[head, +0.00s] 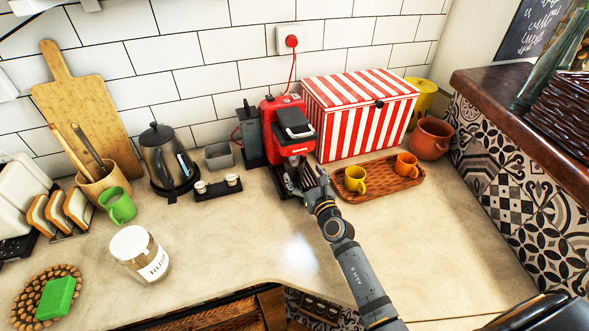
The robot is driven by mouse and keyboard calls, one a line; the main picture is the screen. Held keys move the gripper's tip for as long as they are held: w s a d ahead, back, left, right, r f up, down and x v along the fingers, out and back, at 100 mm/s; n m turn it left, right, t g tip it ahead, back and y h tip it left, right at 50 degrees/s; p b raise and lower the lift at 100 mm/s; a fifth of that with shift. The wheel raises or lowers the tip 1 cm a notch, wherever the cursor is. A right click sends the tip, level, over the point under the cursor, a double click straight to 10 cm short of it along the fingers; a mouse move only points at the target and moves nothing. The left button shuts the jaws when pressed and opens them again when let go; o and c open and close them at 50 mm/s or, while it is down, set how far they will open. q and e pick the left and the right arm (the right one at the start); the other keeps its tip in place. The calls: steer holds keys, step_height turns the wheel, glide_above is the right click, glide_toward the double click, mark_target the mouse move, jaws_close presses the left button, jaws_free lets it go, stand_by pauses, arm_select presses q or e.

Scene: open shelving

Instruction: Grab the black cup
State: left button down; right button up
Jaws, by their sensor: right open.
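I cannot clearly make out a black cup. Dark shapes show at the foot of the red coffee machine (277,117), where my right gripper covers part of the view. My right gripper (304,181) is open at the front of the machine, low over the counter, its arm reaching in from the bottom. I cannot tell whether anything is between its fingers. My left gripper is not in view.
Right of my gripper, a wooden tray (378,188) holds a yellow cup (355,180) and an orange cup (406,165). A red-and-white striped box (358,118) stands behind. A kettle (166,157) and a white-lidded jar (139,254) stand left. The front-middle counter is clear.

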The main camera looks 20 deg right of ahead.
mark_target(298, 171)
steer(key=shift+w+a, duration=0.1)
steer(key=shift+w, duration=0.4)
steer(key=shift+w+f, duration=0.1)
steer(key=shift+w, duration=0.1)
steer(key=w, duration=0.1)
steer(key=w+b, duration=0.1)
steer(key=w+a, duration=0.1)
steer(key=w, duration=0.1)
steer(key=shift+f+b, duration=0.3)
steer(key=shift+w, duration=0.4)
steer(key=shift+s+r, duration=0.1)
steer(key=shift+s, duration=0.05)
steer(key=shift+c, duration=0.4)
steer(key=c, duration=1.2)
